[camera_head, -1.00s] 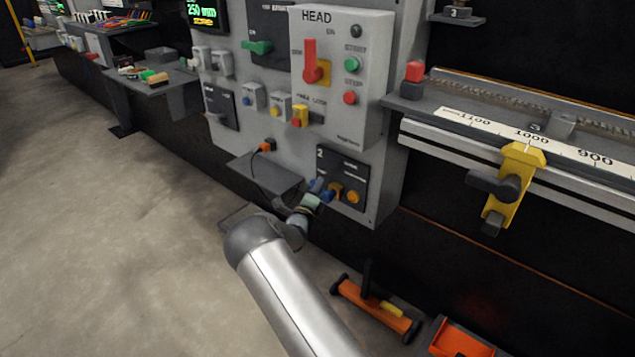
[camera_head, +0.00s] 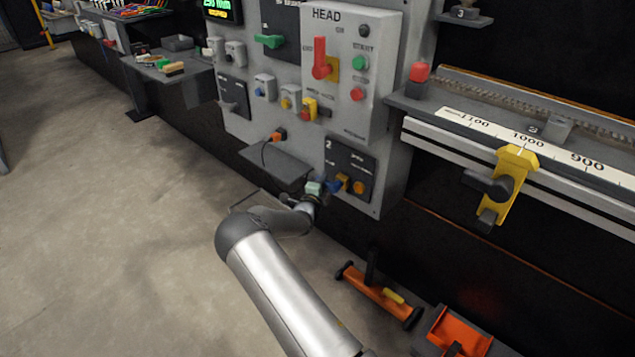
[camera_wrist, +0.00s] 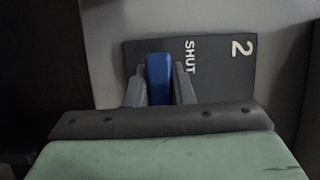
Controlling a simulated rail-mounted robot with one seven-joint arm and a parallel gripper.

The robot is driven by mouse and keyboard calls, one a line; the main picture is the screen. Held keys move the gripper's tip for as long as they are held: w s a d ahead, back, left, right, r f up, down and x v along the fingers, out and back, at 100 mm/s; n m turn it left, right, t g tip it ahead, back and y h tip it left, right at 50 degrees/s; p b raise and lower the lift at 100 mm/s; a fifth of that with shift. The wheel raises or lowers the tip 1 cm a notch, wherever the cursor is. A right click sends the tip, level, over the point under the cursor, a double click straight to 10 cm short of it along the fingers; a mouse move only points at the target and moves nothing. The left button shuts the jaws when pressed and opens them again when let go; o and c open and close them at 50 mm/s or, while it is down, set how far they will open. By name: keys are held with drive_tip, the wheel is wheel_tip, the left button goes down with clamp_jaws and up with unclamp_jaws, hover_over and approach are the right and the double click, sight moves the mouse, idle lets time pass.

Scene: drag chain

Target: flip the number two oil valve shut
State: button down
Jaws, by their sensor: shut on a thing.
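The number two valve plate (camera_head: 350,168) is a dark panel low on the grey cabinet, marked 2. In the wrist view the plate (camera_wrist: 225,78) shows "2" and "SHUT", turned sideways. A blue lever (camera_wrist: 158,78) stands in front of it, left of the word SHUT. My gripper (camera_wrist: 160,90) has one grey finger on each side of the lever and is shut on it. In the head view my gripper (camera_head: 321,189) is small at the plate's lower left, with a bit of blue beside it. The lever's base and exact angle are hidden.
A small grey shelf (camera_head: 276,165) juts out just left of the plate. The HEAD panel (camera_head: 350,75) with a red lever is above. A rail with a yellow clamp (camera_head: 505,185) is at right. An orange tool (camera_head: 380,295) lies below. Floor at left is clear.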

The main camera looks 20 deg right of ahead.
drive_tip(key=shift+f, duration=0.1)
drive_tip(key=c, duration=1.2)
unclamp_jaws()
drive_tip(key=shift+c, duration=0.2)
drive_tip(key=p+v, duration=0.2)
drive_tip(key=v, duration=1.5)
drive_tip(key=shift+s+a, duration=0.15)
drive_tip(key=shift+a, duration=0.05)
drive_tip(key=shift+r, duration=0.25)
